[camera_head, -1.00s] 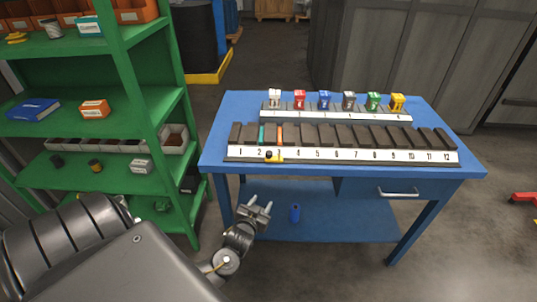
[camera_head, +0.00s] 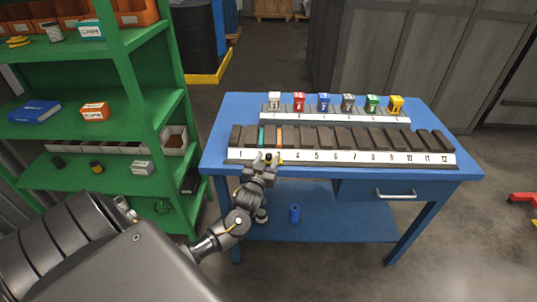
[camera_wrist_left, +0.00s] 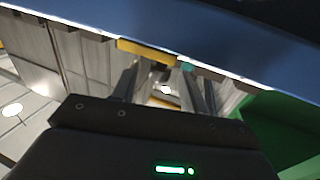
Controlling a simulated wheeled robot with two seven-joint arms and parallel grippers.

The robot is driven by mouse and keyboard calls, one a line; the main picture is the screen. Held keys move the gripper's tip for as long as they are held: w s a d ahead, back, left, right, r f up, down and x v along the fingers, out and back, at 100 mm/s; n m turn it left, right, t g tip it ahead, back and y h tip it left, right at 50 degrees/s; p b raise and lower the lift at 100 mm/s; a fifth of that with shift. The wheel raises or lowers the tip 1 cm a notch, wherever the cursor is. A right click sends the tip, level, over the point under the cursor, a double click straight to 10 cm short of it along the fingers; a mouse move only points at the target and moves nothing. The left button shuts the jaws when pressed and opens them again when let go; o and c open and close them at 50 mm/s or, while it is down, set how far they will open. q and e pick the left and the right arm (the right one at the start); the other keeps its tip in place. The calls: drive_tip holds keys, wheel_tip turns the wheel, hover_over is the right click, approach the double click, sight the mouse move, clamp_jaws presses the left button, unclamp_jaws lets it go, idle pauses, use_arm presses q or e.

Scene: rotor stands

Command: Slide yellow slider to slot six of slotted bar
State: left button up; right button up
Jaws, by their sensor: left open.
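The slotted bar (camera_head: 350,158) lies along the front of the blue table, with a white strip numbered 1 to 12 and dark slots behind it. The yellow slider (camera_head: 279,158) with a dark knob sits on the front strip at about number 3, partly hidden by my gripper. It also shows as a yellow strip in the left wrist view (camera_wrist_left: 150,50). My left gripper (camera_head: 266,160) is open, its fingertips at the front of the bar right by the slider. In the wrist view its fingers (camera_wrist_left: 165,78) point toward the slider. I cannot tell whether they touch it. My right gripper is not in view.
Behind the bar, a rack (camera_head: 335,116) holds several coloured items. A green shelf unit (camera_head: 150,110) stands at left. The strip right of the slider is clear.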

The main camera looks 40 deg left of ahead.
use_arm(q)
drive_tip(key=shift+x, duration=1.25)
clamp_jaws()
